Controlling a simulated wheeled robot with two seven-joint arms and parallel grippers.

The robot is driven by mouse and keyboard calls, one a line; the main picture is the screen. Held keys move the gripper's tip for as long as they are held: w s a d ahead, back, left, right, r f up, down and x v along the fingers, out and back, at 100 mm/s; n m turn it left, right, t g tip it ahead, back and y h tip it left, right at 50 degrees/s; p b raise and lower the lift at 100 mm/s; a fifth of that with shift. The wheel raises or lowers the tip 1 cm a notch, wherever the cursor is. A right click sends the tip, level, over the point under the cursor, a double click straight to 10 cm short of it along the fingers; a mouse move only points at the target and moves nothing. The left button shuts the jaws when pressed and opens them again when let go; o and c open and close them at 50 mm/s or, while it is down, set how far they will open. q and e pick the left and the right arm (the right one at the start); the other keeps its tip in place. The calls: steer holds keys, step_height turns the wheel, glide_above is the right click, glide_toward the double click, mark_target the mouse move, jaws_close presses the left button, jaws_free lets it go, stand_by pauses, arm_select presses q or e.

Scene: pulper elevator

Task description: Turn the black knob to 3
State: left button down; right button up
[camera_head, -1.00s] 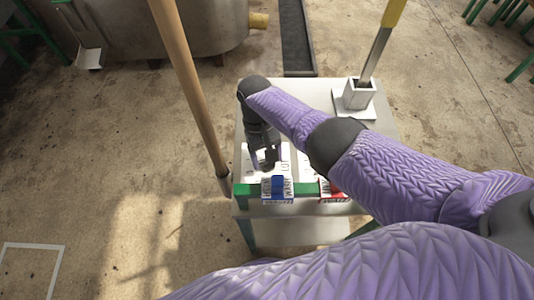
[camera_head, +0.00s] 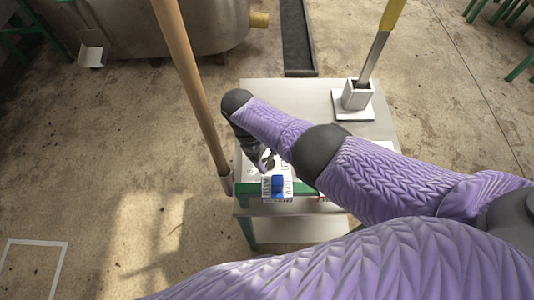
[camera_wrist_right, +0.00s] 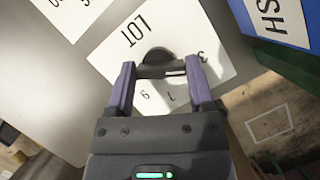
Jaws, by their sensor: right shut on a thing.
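The black knob (camera_wrist_right: 158,58) sits on a white plate (camera_wrist_right: 190,30) marked LOT with several digits around it. A 3 shows just right of the knob in the right wrist view, and other digits show between the fingers. My right gripper (camera_wrist_right: 160,78) is around the knob with one finger on each side, shut on it. In the head view my right gripper (camera_head: 266,164) is over the plate at the table's near left, and the knob is too small to make out there. The knob's pointer is not clear. My left gripper is out of view.
A white square holder (camera_head: 358,95) with a yellow-handled tool stands at the back right. A wooden pole (camera_head: 190,80) leans at the table's left. Another white card (camera_wrist_right: 72,12) lies nearby.

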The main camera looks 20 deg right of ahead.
stand_by(0.3)
steer(key=o, duration=1.2)
steer(key=shift+o, duration=0.2)
steer(key=p+v, duration=0.2)
steer(key=v, duration=0.8)
steer(key=shift+p, duration=0.4)
steer(key=shift+s, duration=0.1)
